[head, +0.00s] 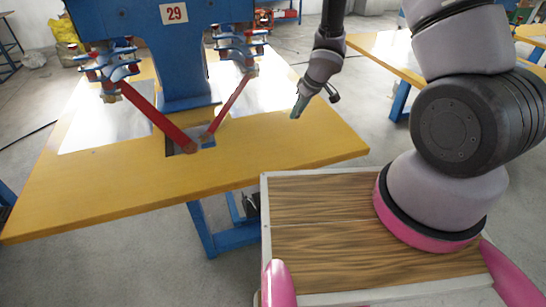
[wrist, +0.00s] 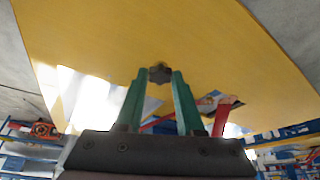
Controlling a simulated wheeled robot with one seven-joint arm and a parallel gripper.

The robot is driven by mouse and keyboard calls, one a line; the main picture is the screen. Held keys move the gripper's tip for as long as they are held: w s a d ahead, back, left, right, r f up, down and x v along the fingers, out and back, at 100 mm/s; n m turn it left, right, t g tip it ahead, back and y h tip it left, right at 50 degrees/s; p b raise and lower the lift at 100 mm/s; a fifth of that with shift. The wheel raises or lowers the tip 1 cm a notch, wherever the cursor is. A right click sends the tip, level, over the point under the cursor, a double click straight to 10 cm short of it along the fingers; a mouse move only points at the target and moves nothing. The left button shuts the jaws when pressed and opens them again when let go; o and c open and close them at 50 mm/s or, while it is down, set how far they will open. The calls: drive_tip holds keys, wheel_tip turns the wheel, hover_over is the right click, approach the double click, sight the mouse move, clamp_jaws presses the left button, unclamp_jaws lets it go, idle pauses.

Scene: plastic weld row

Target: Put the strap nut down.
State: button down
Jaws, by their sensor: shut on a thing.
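My gripper (head: 298,108) hangs above the right part of the yellow table (head: 90,195), to the right of the blue machine's red arms. In the wrist view its two green fingers (wrist: 160,76) are shut on the strap nut (wrist: 160,72), a small dark, knobbed piece at their tips. The yellow tabletop (wrist: 215,45) fills the space beyond the nut. The nut cannot be made out in the head view. How far the nut is from the tabletop is hard to tell.
A blue welding machine (head: 165,50) numbered 29, with two red arms (head: 158,118), stands on the table. Pale sheets (head: 105,125) cover parts of the top. The front right of the tabletop (head: 310,145) is clear. Another yellow table (head: 385,50) stands behind at right.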

drive_tip(key=s+a+f+n+g+y, duration=0.1)
drive_tip(key=s+a+f+n+g, duration=0.15)
drive_tip(key=a+n, duration=0.65)
drive_tip(key=m, duration=0.3)
approach(259, 155)
drive_tip(key=x, duration=0.6)
drive_tip(key=shift+f, duration=0.15)
drive_tip(key=c, duration=0.5)
unclamp_jaws()
drive_tip(key=v, duration=1.2)
drive_tip(key=shift+s+d, duration=0.2)
